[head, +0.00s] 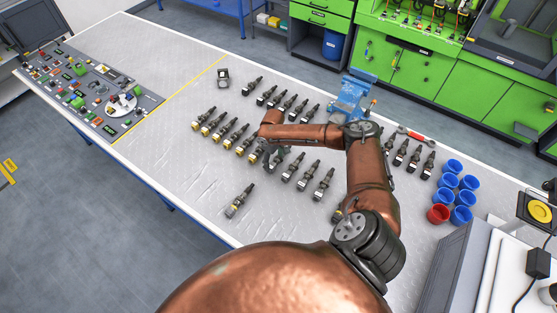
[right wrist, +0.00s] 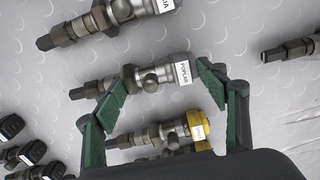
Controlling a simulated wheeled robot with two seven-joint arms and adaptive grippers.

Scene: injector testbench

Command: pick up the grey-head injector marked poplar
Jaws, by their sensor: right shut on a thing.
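The grey-head injector marked poplar (right wrist: 150,80) lies across the right wrist view, its white label at the right end. My right gripper (right wrist: 163,72) has its green-padded fingers at either side of this injector's body and is shut on it. In the head view my right gripper (head: 275,158) is low among the injectors in the middle of the bench, and the arm and gripper partly hide what it holds. I cannot tell whether the injector is clear of the bench. My left gripper is not in view.
A yellow-headed injector (right wrist: 165,135) lies close beside the held one, between the fingers and the palm. Another labelled injector (right wrist: 95,22) lies on the far side. Several injectors, a blue vise (head: 350,95) and blue cups (head: 461,198) stand around. The bench's left front (head: 180,180) is clear.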

